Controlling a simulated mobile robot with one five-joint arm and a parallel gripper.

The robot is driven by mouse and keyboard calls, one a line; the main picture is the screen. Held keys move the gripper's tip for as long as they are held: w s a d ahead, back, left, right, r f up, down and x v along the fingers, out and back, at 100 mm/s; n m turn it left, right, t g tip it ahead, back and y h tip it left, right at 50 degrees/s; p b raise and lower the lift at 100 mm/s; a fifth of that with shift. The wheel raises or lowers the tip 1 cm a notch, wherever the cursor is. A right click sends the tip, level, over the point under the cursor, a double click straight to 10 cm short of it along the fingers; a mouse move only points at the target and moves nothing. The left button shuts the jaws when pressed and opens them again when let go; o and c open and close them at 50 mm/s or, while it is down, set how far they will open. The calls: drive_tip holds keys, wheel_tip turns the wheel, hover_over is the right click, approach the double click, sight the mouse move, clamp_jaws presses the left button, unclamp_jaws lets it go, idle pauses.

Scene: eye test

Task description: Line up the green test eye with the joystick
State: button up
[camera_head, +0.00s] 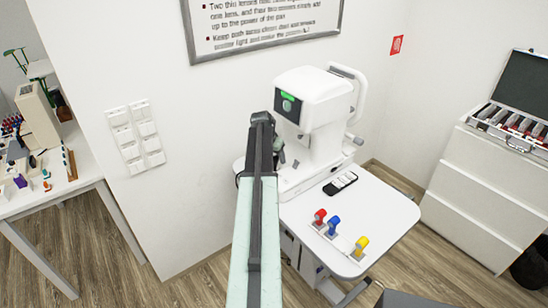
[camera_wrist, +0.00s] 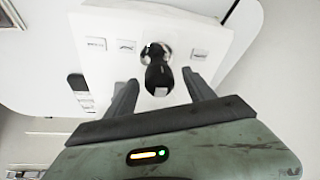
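The white eye-test machine (camera_head: 313,92) stands at the back of a small white table in the head view. Its dark face (camera_head: 284,105) shows a green patch (camera_head: 288,96) above a dim round spot; I cannot tell how well these line up. The joystick (camera_wrist: 157,72), dark with a rounded top, rises from a white base plate (camera_wrist: 105,65) in the wrist view. My gripper (camera_wrist: 159,80) is open, with one finger on each side of the joystick. Gaps show between the fingers and the stick. In the head view my arm covers part of the machine's base.
On the table (camera_head: 385,205) lie a black handheld device (camera_head: 340,183) and red (camera_head: 320,216), blue (camera_head: 334,225) and yellow (camera_head: 361,244) handled pieces. A white cabinet (camera_head: 480,195) bears an open lens case (camera_head: 515,120). A cluttered desk (camera_head: 85,165) stands left.

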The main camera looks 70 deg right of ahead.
drive_tip(key=p+v, duration=0.7)
drive_tip(key=shift+r, duration=0.35)
drive_tip(key=shift+w+a, duration=0.1)
drive_tip(key=shift+a, duration=0.05)
